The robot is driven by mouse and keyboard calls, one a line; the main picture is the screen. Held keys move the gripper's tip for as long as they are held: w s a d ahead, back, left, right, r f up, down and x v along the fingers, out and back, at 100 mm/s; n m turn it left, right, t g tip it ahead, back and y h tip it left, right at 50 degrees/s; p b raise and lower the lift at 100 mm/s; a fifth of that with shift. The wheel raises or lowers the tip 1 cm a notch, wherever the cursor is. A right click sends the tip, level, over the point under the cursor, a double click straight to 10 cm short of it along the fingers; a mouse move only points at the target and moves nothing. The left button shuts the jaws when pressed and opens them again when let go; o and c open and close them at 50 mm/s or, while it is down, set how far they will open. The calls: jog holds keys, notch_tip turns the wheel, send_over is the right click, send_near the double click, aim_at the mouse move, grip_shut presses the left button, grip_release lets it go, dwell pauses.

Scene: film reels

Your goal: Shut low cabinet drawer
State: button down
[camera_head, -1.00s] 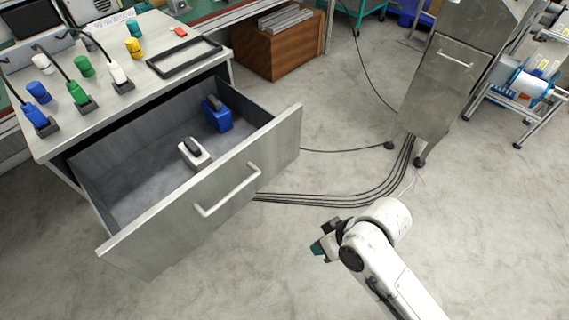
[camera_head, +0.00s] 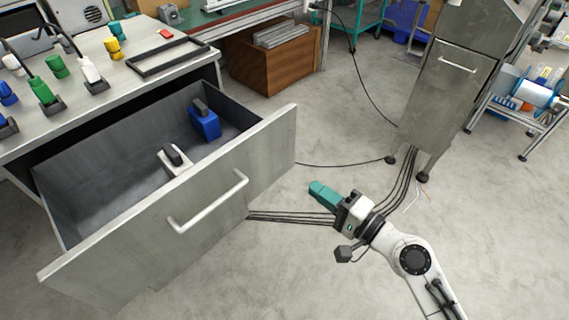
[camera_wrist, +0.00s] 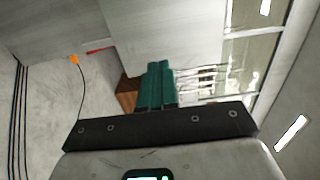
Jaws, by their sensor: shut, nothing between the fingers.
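The low cabinet drawer (camera_head: 222,215) stands pulled far out of the grey cabinet (camera_head: 140,95) in the head view. Its metal front carries a bar handle (camera_head: 208,203). Inside lie a blue object (camera_head: 204,124) and a white object with a dark top (camera_head: 174,160). My gripper (camera_head: 316,188) has teal fingers, is shut and empty, and is to the right of the drawer front, apart from it, pointing up and left. In the wrist view the shut teal fingers (camera_wrist: 157,85) point away from the camera, with nothing between them.
Several black cables (camera_head: 290,217) run across the floor from the drawer to a metal cabinet (camera_head: 447,85) on legs. A wooden box (camera_head: 272,65) stands behind. A black tray (camera_head: 172,60) and several coloured bottles stand on the cabinet top.

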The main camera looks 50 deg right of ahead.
aim_at(208, 111)
jog(key=w+p, duration=0.2)
jog(key=w, duration=0.8)
jog(key=shift+w, duration=0.35)
jog(key=shift+w, duration=0.1)
jog(key=shift+w+r, duration=0.1)
jog(key=shift+w, duration=0.5)
jog(key=w+b, duration=0.1)
jog(key=w, duration=1.2)
jog(key=w+b, duration=0.1)
jog(key=w, duration=1.2)
jog(key=shift+w+f, duration=0.2)
jog(key=shift+w, duration=0.15)
jog(key=shift+w+b, duration=0.45)
jog(key=shift+w, duration=0.15)
jog(key=shift+w+r, duration=0.15)
jog(key=shift+r, duration=0.2)
jog(key=shift+a, duration=0.1)
